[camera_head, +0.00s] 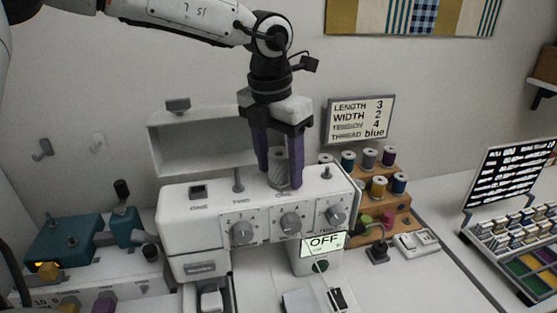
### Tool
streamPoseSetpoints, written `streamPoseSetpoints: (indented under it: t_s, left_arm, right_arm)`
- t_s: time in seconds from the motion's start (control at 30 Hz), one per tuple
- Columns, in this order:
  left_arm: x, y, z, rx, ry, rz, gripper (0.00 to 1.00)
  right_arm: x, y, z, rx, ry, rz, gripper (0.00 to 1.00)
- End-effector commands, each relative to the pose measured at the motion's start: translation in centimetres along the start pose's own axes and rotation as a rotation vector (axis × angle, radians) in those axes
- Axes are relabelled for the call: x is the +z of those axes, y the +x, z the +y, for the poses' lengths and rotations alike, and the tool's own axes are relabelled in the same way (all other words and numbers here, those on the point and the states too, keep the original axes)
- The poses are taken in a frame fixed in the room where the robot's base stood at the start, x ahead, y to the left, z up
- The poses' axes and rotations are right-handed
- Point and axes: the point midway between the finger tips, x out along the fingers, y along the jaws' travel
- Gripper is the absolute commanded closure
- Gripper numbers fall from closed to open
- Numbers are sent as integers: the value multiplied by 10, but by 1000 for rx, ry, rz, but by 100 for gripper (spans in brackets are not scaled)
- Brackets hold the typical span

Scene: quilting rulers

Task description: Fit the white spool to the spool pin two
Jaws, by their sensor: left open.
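Whether a pin runs inside the spool is hidden. My left gripper (281,178) points straight down with its purple fingers open, one on each side of the spool. The fingers partly cover the spool, and I cannot tell whether they touch it. The small labels by the pins are too small to read surely. My right gripper is not in view.
A wooden rack (385,208) of coloured spools stands right of the machine. A settings sign (360,119) hangs behind. An open white shelf box (200,145) is behind the machine. A teal device (63,243) sits at left, and a tray of blocks (520,235) at right.

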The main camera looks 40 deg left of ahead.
Motion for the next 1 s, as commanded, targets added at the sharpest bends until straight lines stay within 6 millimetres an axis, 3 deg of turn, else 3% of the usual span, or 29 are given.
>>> streamPoseSetpoints:
  t_s: [0.07,0.3,0.33,0.5,1.0]
  left_arm:
    - [0,0,0,0,0,0,48]
    - [0,0,0,0,0,0,88]
    - [0,0,0,0,0,0,68]
    - [0,0,0,0,0,0,94]
    - [2,-16,0,1,1,0,94]
  right_arm:
    - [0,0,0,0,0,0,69]
    - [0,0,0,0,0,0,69]
    - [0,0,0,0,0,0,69]
    - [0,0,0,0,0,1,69]
    - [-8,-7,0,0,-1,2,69]
